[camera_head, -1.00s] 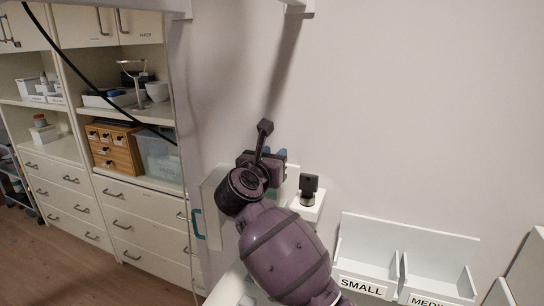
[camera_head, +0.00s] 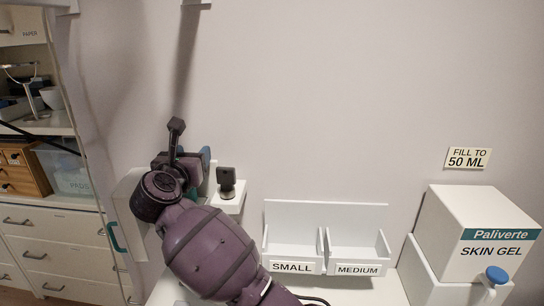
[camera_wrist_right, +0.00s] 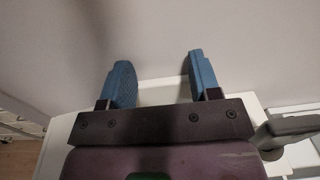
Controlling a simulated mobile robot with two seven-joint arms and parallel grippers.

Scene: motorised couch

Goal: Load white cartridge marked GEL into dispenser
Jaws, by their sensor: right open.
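My right gripper (camera_head: 188,160) is in front of the wall at the left of the head view, largely hidden by its own wrist. In the right wrist view its two blue fingers (camera_wrist_right: 158,85) stand wide apart with nothing between them. A white unit with a teal handle (camera_head: 128,200) is partly hidden behind my right wrist; I cannot tell whether it is the dispenser. I cannot make out a white cartridge marked GEL in either view. My left gripper is not in view.
A dark knobbed piece (camera_head: 226,180) on a white block stands close right of my gripper. SMALL and MEDIUM bins (camera_head: 325,240) stand further right. Drawers (camera_head: 55,255) are at left.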

